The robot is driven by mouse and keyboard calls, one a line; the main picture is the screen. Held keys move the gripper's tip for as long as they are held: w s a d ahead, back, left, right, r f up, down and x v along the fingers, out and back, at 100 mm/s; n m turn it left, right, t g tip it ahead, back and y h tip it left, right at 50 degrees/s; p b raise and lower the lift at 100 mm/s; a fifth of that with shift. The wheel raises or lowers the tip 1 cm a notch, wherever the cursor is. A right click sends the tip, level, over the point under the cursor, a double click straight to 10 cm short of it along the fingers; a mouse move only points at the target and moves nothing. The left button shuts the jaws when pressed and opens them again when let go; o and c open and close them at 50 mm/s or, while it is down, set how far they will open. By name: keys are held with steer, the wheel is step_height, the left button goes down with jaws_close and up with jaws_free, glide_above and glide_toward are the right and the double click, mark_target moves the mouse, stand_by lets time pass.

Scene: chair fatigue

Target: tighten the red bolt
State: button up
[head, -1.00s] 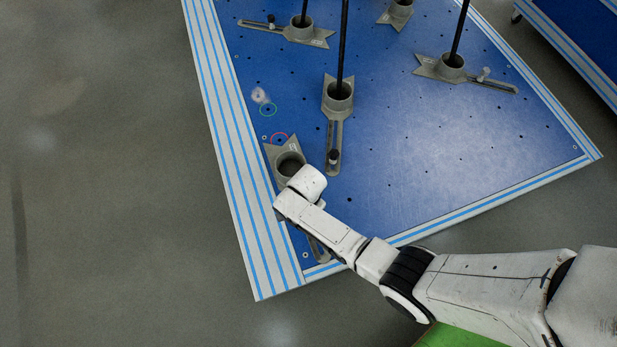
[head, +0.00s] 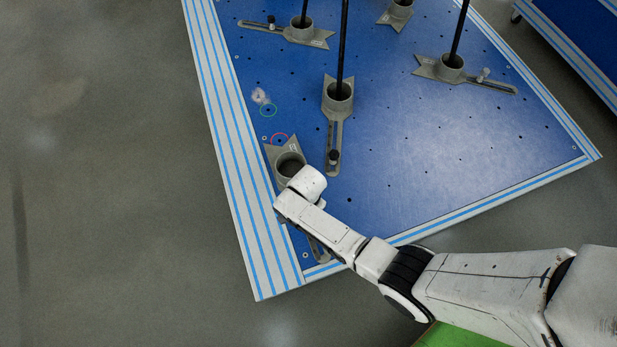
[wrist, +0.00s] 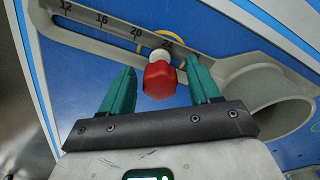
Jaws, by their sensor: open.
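The red bolt (wrist: 160,79) shows in the wrist view, with a pale collar above it, at the slot of a grey slotted bracket (wrist: 100,30) marked with numbers. My gripper (wrist: 158,82) has two green fingers, open, one on each side of the bolt. A gap shows between the bolt and each finger. In the head view my gripper end (head: 307,183) is over the near-left bracket (head: 284,150), and my arm hides the bolt and the fingers.
The bracket's round cup (wrist: 275,100) is close to the right finger. Other brackets with black rods, such as the middle one (head: 338,96), stand on the blue table (head: 400,150). The table's right part is mostly clear.

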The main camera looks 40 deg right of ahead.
steer(key=shift+n, duration=1.2)
steer(key=shift+n+p, duration=0.4)
steer(key=shift+n, duration=1.6)
steer(key=shift+n, duration=2)
steer(key=n+p, duration=0.1)
steer(key=n, duration=0.3)
